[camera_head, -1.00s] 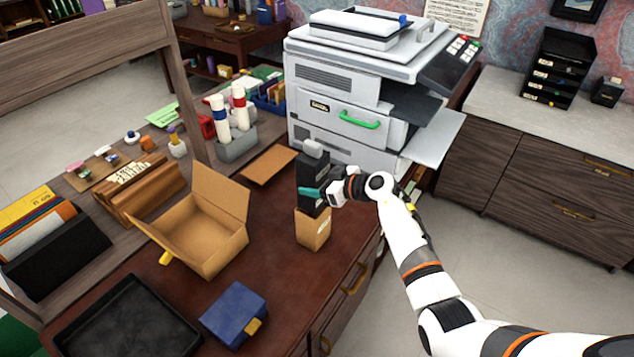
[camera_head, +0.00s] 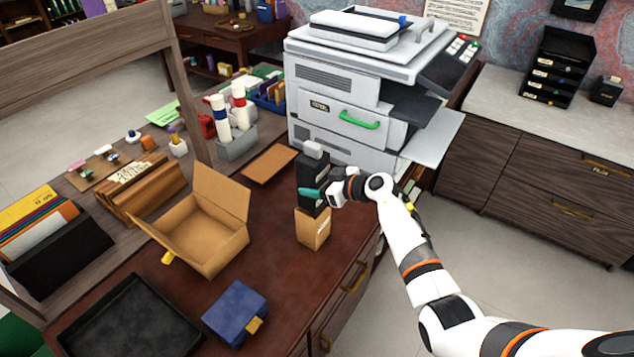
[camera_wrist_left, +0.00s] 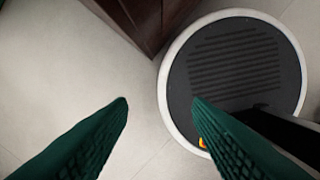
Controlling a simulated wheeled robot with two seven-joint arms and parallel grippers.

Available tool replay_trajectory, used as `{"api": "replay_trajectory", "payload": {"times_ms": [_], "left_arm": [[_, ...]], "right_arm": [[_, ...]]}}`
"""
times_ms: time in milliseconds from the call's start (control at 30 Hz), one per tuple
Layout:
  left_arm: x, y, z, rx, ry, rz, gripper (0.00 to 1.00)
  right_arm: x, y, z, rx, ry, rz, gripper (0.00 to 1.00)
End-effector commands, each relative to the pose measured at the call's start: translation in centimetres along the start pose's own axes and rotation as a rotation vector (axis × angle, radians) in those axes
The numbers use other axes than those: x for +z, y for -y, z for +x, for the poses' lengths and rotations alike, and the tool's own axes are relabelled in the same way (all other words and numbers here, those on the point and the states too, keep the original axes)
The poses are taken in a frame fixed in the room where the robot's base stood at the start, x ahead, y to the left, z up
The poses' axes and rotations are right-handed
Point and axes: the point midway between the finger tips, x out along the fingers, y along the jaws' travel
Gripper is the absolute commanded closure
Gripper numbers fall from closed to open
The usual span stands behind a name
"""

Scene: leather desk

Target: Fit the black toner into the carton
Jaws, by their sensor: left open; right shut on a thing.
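The black toner (camera_head: 311,170) is an upright black block with a grey cap. My right gripper (camera_head: 320,194) is shut on it from the right, with a teal finger across its front. A small brown carton (camera_head: 312,230) stands on the desk directly below the toner. The toner's lower end meets the carton's top in the head view; I cannot tell whether it rests on the rim or sits inside. A larger open cardboard box (camera_head: 205,235) stands to the left with its flaps spread. My left gripper (camera_wrist_left: 160,100) is open and empty above the floor, in the left wrist view only.
A black tray (camera_head: 125,325) and a blue box (camera_head: 235,312) lie at the desk's front. A flat brown sheet (camera_head: 270,165) lies behind the toner. A white printer (camera_head: 350,100) stands at the back. Bare desk lies between the open box and the carton.

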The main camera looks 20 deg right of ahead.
Motion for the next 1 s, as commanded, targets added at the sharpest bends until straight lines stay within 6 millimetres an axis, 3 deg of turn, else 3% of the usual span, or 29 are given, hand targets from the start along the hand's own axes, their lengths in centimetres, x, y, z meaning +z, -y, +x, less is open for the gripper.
{"api": "replay_trajectory", "payload": {"times_ms": [1000], "left_arm": [[0.2, 0.0, -1.2, 0.000, 0.001, -0.001, 0.54]], "right_arm": [[0.1, 0.0, 0.0, -0.001, 0.003, 0.000, 0.74]]}}
